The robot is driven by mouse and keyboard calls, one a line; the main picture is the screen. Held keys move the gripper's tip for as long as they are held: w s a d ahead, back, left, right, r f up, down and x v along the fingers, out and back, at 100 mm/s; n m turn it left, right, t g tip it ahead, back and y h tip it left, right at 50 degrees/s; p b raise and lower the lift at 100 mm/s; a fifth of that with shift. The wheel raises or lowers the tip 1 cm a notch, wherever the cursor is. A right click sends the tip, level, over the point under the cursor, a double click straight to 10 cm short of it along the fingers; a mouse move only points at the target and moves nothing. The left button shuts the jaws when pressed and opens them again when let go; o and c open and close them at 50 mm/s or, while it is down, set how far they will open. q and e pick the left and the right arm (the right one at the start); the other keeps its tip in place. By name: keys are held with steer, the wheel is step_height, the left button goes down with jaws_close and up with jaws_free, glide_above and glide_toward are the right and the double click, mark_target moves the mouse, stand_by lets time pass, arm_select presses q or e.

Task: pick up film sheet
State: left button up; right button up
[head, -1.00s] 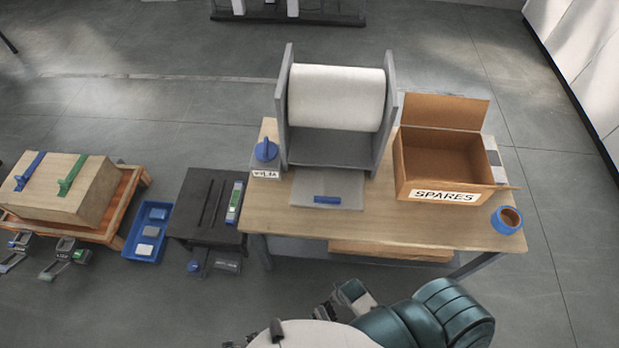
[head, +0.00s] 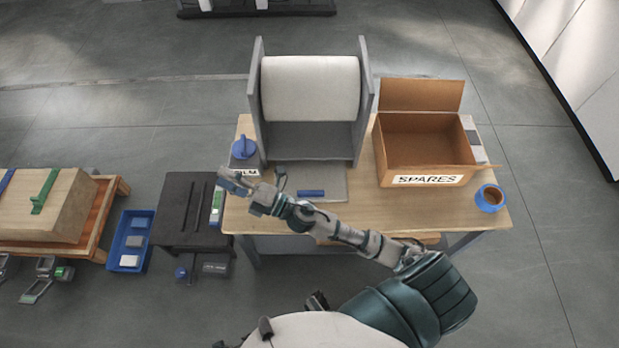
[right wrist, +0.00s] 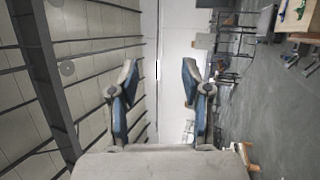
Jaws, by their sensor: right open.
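The film sheet seems to be the flat grey sheet (head: 331,190) lying on the table in front of the roll stand, with a blue bar (head: 310,193) on it. A large white roll (head: 310,87) sits between the stand's grey side plates. My right gripper (head: 232,183) is over the table's left front part, left of the sheet. My forearm crosses in front of the sheet's near edge. In the right wrist view the two fingers (right wrist: 157,90) are apart with nothing between them. My left gripper is not in view.
A blue-knobbed block (head: 244,149) with a partly hidden label stands left of the stand. A dark low table (head: 181,220) and a blue tray (head: 131,241) are at left.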

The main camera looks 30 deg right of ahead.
steer(key=s+a+n+g+y, duration=0.2)
steer(key=a+n+g+y, duration=0.25)
steer(key=n+g, duration=0.35)
steer(key=n+g+h+b, duration=0.1)
steer(key=n+g+h, duration=0.8)
steer(key=n+h, duration=0.75)
glide_above(308, 192)
steer(key=shift+m+h, duration=0.7)
steer(key=shift+m, duration=0.15)
step_height(308, 192, down, 27)
steer(key=shift+a+r, duration=0.1)
steer(key=shift+f, duration=0.2)
step_height(308, 192, down, 4)
steer(key=shift+f+b, duration=0.25)
steer(key=shift+b, duration=0.1)
steer(key=shift+w+f, duration=0.1)
steer(key=shift+f, duration=0.35)
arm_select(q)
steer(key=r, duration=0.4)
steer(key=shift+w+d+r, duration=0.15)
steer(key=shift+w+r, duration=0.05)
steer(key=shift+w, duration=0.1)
arm_select(e)
jaws_close()
